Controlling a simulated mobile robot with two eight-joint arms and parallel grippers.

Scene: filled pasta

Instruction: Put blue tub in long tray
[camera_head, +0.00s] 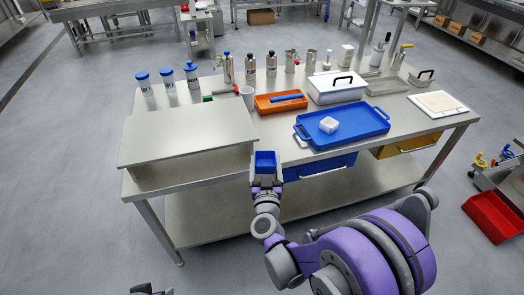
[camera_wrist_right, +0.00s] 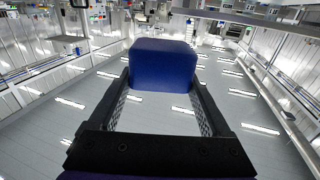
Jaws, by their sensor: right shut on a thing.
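The blue tub (camera_head: 265,160) is held between the fingers of my right gripper (camera_head: 266,177), in front of the table's near edge beside the raised steel shelf. In the right wrist view the tub (camera_wrist_right: 163,65) fills the space between the two fingers, and its inside is hidden. A long blue tray (camera_head: 366,131) with handles lies on the table, right of the gripper, with a small white tub (camera_head: 329,125) in it. Only a dark piece of what looks like my left gripper (camera_head: 150,291) shows at the bottom edge.
The raised steel shelf (camera_head: 185,135) stands on the table's left. An orange tray (camera_head: 271,105) with a blue item, a white lidded box (camera_head: 337,90) and a shallow steel tray (camera_head: 390,86) lie behind. Several bottles line the back. The blue tray's right part is free.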

